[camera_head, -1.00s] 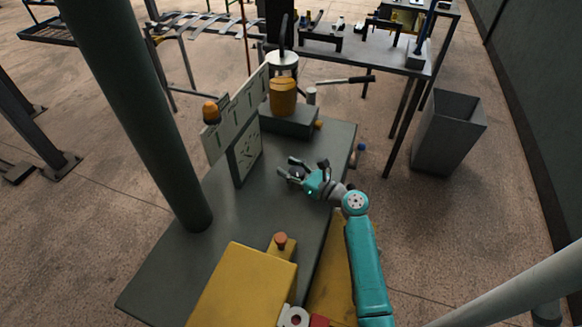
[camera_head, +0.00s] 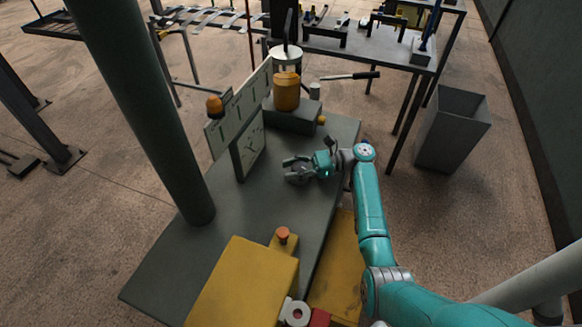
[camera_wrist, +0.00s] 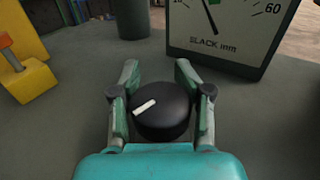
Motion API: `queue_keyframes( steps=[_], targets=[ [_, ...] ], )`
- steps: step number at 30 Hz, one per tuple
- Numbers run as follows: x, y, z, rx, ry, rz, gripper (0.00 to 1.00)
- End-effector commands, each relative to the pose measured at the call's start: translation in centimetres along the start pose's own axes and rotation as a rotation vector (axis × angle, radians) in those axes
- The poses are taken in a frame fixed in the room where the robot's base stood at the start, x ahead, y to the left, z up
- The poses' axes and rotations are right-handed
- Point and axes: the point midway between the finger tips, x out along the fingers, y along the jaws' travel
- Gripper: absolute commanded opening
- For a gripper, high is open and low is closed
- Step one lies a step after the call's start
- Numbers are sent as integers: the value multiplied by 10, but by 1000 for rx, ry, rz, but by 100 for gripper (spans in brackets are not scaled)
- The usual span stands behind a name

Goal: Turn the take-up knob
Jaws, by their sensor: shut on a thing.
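The take-up knob (camera_wrist: 162,118) is a round black knob with a white pointer line, on the grey table top. In the wrist view it sits between the two fingers of my gripper (camera_wrist: 161,100), which is shut on its sides. The white line slants, from lower left to upper right. In the head view my gripper (camera_head: 294,170) is low over the table, and the knob there is too small and hidden to make out clearly. A gauge panel marked "SLACK mm" (camera_wrist: 228,28) stands just beyond the knob, its needle partly cut off at the top.
A yellow box (camera_head: 243,285) with an orange button (camera_head: 283,234) stands at the table's near end. A green column (camera_head: 145,110) rises at the left. A grey block with a yellow cylinder (camera_head: 287,92) stands at the far end. A grey bin (camera_head: 452,130) is on the floor at right.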

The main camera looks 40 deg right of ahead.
Motion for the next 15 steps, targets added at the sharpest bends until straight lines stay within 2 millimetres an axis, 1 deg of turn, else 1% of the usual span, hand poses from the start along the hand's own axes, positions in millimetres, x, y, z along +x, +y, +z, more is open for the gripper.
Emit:
queue_keyframes(
  steps=[6,15],
  targets=[
    [-2,2,-2,5,3,83,10],
    [-3,3,-3,5,4,121,10]
  ],
)
